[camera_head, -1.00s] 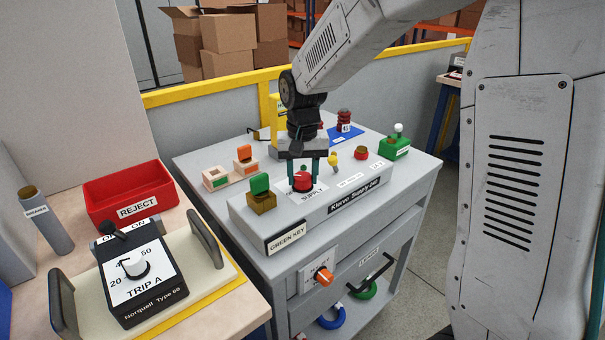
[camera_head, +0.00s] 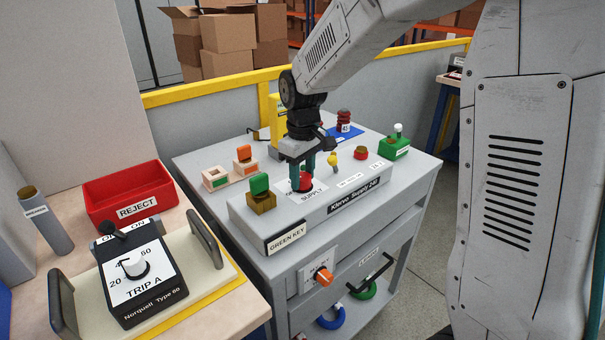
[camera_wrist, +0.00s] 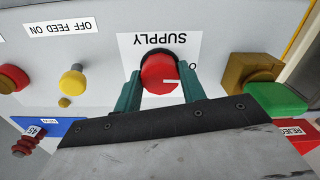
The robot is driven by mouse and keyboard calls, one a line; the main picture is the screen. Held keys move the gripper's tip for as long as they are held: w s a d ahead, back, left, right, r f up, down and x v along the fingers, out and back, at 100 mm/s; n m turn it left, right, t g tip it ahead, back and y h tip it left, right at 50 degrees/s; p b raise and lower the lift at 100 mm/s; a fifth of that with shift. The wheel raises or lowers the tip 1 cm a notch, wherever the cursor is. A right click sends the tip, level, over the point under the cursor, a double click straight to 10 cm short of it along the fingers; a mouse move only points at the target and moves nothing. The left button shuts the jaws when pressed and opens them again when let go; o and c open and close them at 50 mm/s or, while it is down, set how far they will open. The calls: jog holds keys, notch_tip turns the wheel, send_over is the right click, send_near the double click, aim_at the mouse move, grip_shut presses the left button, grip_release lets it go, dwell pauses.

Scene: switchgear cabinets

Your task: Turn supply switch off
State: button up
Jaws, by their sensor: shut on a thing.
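The supply switch (camera_head: 304,182) is a red round knob on a white plate marked SUPPLY, on top of the grey Klevo Supply panel (camera_head: 350,202). In the wrist view the red knob (camera_wrist: 160,73) has a white pointer line aimed to the right, towards an "O" mark on the plate. My gripper (camera_head: 303,176) points down over the knob. In the wrist view its two green fingers (camera_wrist: 159,88) stand on either side of the knob and are shut on it. Part of the plate is hidden by the fingers.
A green key block (camera_head: 260,184) stands left of the knob. A yellow button (camera_head: 333,159), a red button (camera_head: 361,153) and a green box with a white-topped lever (camera_head: 396,146) are to its right. A red REJECT bin (camera_head: 130,195) and a TRIP A unit (camera_head: 135,275) sit on the left bench.

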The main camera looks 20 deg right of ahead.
aim_at(303, 176)
jog(key=shift+n, duration=0.4)
jog(key=o, duration=1)
jog(key=shift+c, duration=0.2)
notch_tip(303, 176, up, 8)
jog(key=shift+f, duration=0.1)
jog(key=s+d+r+m+t, duration=0.1)
jog(key=s+m, duration=0.5)
jog(key=s, duration=2.4)
jog(key=shift+d+r+m, duration=0.4)
jog(key=shift+d+r, duration=0.05)
jog(key=shift+d, duration=0.55)
